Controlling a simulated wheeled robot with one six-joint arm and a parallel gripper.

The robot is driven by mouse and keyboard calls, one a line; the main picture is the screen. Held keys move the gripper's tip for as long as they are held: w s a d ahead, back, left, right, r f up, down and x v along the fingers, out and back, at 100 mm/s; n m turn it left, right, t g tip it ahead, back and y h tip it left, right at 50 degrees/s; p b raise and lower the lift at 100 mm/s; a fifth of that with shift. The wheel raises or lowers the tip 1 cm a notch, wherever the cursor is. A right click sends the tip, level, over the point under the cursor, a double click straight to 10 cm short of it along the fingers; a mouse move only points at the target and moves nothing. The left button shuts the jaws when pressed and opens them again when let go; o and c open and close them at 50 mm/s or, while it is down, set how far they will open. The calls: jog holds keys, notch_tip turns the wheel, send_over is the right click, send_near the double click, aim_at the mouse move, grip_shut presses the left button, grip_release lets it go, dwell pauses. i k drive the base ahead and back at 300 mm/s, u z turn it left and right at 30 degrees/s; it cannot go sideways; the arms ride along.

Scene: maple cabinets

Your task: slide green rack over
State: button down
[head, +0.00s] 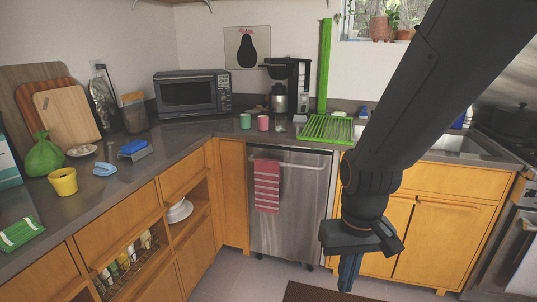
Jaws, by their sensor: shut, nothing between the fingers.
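The green rack (327,129) lies flat on the dark counter at the back, left of the sink and above the dishwasher. It is a slatted green rack, and a tall green strip (325,65) rises behind it against the wall. My gripper (348,274) hangs in front of the cabinets at the lower right, pointing down, with its fingers together and nothing held. It is well below the counter top and apart from the rack. My arm covers part of the sink area to the right of the rack.
A green cup (245,121) and a pink cup (263,123) stand left of the rack, near a coffee maker (289,85) and a microwave (193,93). The sink (453,144) is to the right. A striped towel (267,186) hangs on the dishwasher (290,215). The floor before it is open.

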aim_at(335, 141)
jog(key=z, duration=0.3)
jog(key=i, duration=1.7)
jog(key=z, duration=0.3)
